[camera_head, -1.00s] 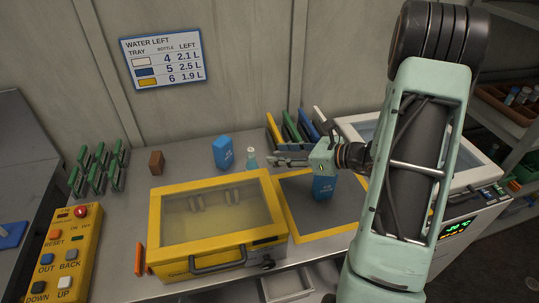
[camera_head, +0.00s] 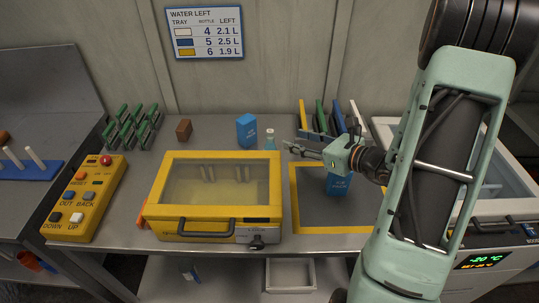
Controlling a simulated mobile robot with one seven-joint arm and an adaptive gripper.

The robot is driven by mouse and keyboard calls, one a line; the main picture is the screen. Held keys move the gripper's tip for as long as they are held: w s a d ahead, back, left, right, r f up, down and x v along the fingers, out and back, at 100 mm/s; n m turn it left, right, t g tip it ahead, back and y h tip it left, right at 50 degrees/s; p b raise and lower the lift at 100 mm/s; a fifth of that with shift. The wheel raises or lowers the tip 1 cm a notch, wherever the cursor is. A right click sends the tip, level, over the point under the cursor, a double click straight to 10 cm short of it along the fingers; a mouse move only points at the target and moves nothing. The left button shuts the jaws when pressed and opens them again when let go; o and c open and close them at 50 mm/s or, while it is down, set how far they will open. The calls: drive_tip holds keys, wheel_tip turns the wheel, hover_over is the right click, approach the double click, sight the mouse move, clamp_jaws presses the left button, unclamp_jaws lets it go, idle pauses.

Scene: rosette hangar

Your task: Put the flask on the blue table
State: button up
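The flask (camera_head: 270,142) is a small clear bottle with pale teal liquid and a light neck. It stands upright on the grey workbench, behind the yellow-framed box. My gripper (camera_head: 287,148) points left, its fingertips just right of the flask and apart from it in the picture. The fingers look spread with nothing between them, though they are small here. No table that is plainly blue shows; a blue rack with white pegs (camera_head: 30,170) lies on a separate grey surface at the far left.
A blue carton (camera_head: 247,130) stands left of the flask, and another blue carton (camera_head: 338,184) is below my gripper on a yellow-bordered grey pad (camera_head: 315,217). The yellow box (camera_head: 160,200) is in front. Upright coloured panels (camera_head: 322,115) stand behind my gripper. A button panel (camera_head: 88,190) is at left.

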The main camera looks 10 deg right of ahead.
sight(273, 133)
drive_tip(key=p+x, duration=0.1)
drive_tip(key=x, duration=1.1)
drive_tip(key=shift+f, duration=0.15)
drive_tip(key=shift+s, duration=0.1)
clamp_jaws()
